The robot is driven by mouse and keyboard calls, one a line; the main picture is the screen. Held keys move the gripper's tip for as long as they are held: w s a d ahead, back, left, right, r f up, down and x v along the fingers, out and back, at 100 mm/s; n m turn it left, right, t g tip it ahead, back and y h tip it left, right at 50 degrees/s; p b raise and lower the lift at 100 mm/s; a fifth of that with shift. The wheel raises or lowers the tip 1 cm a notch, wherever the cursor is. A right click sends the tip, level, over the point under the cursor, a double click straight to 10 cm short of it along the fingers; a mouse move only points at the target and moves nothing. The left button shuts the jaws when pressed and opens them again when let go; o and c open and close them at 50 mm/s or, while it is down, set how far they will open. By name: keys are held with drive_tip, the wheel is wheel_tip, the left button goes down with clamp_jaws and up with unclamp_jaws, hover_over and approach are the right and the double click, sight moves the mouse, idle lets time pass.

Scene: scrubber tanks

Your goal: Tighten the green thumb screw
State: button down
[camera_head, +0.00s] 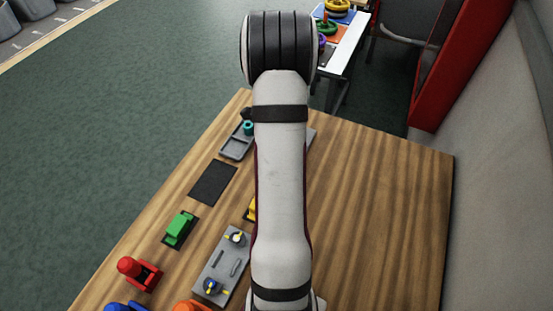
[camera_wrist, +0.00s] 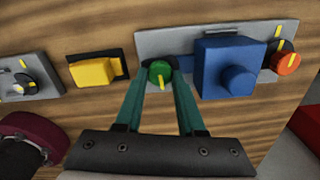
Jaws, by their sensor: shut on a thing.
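The green thumb screw (camera_wrist: 159,75) shows in the wrist view as a round green knob with a yellow mark line on its face. It sits at the left part of a grey plate (camera_wrist: 150,43). My gripper (camera_wrist: 159,76) has its two teal fingers on either side of the screw, shut on it. The yellow line runs nearly upright, tilted slightly. In the head view my own arm hides the screw and the gripper.
On the same plate are a blue block (camera_wrist: 222,68) with a round knob, close right of my fingers, and an orange knob (camera_wrist: 286,63). A yellow block (camera_wrist: 95,73) lies left. A green block (camera_head: 180,228) stands on the wooden table (camera_head: 385,210), whose right side is clear.

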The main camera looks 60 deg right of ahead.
drive_tip(key=shift+m, duration=0.5)
drive_tip(key=c, duration=0.5)
unclamp_jaws()
wheel_tip(320, 180, up, 16)
